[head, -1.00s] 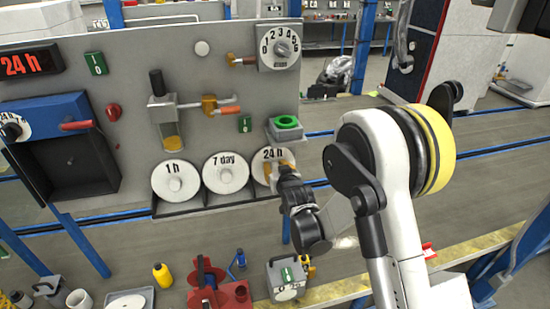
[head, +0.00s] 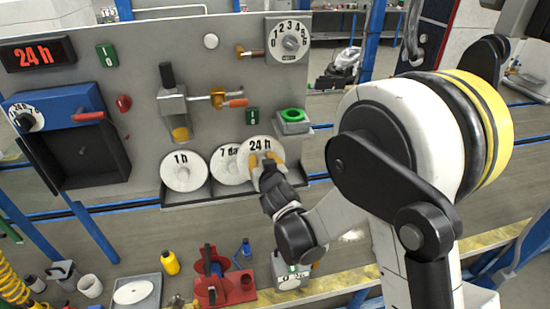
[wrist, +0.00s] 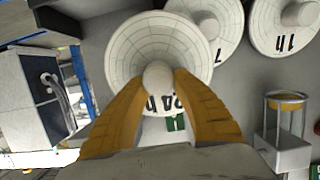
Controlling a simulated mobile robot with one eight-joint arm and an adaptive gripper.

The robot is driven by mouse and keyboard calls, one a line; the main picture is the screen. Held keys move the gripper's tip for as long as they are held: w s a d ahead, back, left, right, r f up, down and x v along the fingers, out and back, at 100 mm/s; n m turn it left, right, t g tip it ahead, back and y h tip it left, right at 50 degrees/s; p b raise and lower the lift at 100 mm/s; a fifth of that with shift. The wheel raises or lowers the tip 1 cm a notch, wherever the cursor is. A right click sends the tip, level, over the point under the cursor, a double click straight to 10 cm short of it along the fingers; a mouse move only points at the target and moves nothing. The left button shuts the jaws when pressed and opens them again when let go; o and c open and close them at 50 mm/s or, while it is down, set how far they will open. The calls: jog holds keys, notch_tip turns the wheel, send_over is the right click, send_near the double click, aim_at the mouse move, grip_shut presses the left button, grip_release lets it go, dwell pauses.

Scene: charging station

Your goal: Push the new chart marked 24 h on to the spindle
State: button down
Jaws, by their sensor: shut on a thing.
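The white chart marked 24 h (head: 262,146) is in my gripper (head: 264,162), in front of the grey panel. The chart overlaps the right part of the 7 day chart. In the wrist view my yellow fingers (wrist: 158,82) are shut on the pale central knob of the 24 h chart (wrist: 134,48), whose gridded face is towards the camera. The dark open recorder box (head: 80,160) with its blue top (head: 55,108) is at the left of the panel, apart from the chart. I cannot clearly make out the spindle.
The 7 day chart (head: 226,172) and the 1 h chart (head: 184,176) stand on a dark ledge (head: 210,196).

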jog(key=s+a+r, duration=0.2)
jog(key=s, duration=0.1)
jog(key=shift+s+a+r, duration=0.1)
jog(key=shift+a, duration=0.05)
jog(key=r+p, duration=0.1)
jog(key=s+r+p, duration=0.1)
jog(key=r, duration=0.1)
jog(key=s+r+p, duration=0.1)
jog(key=r, duration=0.1)
dwell(0.6)
jog(key=shift+f, duration=0.1)
